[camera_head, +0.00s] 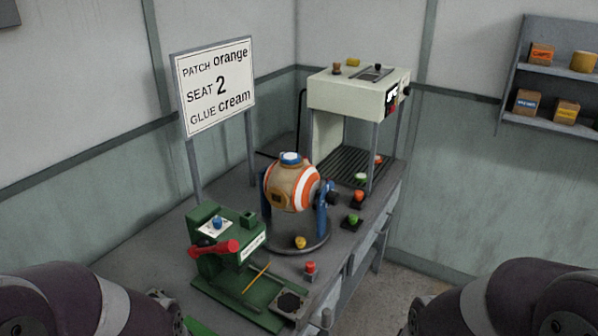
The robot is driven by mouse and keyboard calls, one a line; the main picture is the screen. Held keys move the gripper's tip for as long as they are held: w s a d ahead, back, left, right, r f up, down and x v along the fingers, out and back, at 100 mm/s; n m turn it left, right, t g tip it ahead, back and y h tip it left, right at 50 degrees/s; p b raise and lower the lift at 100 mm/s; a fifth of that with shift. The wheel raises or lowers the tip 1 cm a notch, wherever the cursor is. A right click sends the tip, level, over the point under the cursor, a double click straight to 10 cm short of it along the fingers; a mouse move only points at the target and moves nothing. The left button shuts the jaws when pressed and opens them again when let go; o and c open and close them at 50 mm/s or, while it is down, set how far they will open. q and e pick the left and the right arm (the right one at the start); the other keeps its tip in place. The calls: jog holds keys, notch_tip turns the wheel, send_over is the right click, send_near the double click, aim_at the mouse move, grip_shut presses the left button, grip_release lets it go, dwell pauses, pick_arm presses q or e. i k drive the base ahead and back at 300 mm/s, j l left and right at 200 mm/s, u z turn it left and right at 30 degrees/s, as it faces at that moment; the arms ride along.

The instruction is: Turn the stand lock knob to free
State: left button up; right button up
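A ball (291,185) with orange, white and tan bands and a blue-and-white cap sits in a blue stand (321,222) with a round grey base ring. A dark round knob (332,199) sits at the stand's right side, by the upright. It is small here, so I cannot tell its lock setting. No gripper touches the stand, ball or knob in this view. My two arms show only as dark rounded links at the bottom left and bottom right. Both grippers are out of view.
A green press (228,245) with a red handle (215,247) stands at the front left. A cream machine (357,95) stands behind. Small coloured items lie along the bench's right edge. A wall shelf (559,68) holds boxes.

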aim_at(300, 242)
jog(key=i+l, duration=0.3)
jog(key=i+l+u, duration=0.15)
jog(key=i+l, duration=0.2)
jog(key=l, duration=0.2)
jog(key=i+l, duration=0.25)
jog(key=l, duration=0.2)
jog(key=i+u, duration=0.05)
